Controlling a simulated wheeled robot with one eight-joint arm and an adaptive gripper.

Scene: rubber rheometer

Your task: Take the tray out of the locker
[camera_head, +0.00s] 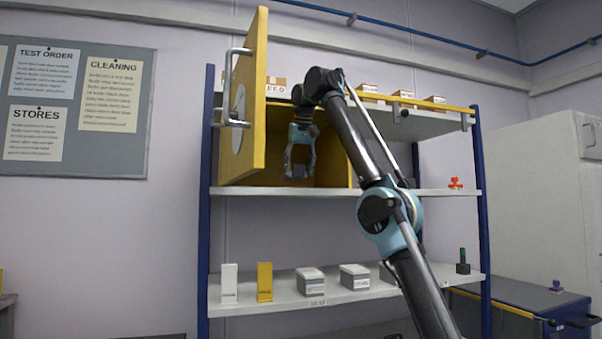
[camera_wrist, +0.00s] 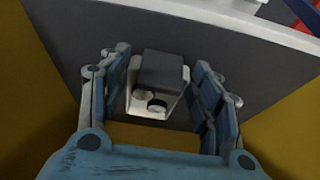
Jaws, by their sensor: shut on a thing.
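My gripper (camera_head: 299,168) is at the locker's open front, pointing down. In the wrist view my gripper (camera_wrist: 158,75) has its blue fingers on either side of a small white tray (camera_wrist: 148,112) and is shut on it. A dark grey block (camera_wrist: 160,70) and two small round pieces show at the tray. Much of the tray is hidden in the head view, where only a grey part shows between the fingers.
The blue-post rack has a middle shelf (camera_head: 440,190) with a small red item (camera_head: 455,183) at the right. The lower shelf (camera_head: 345,295) holds several boxes. Small boxes line the top shelf. The open door stands close to the left of my gripper.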

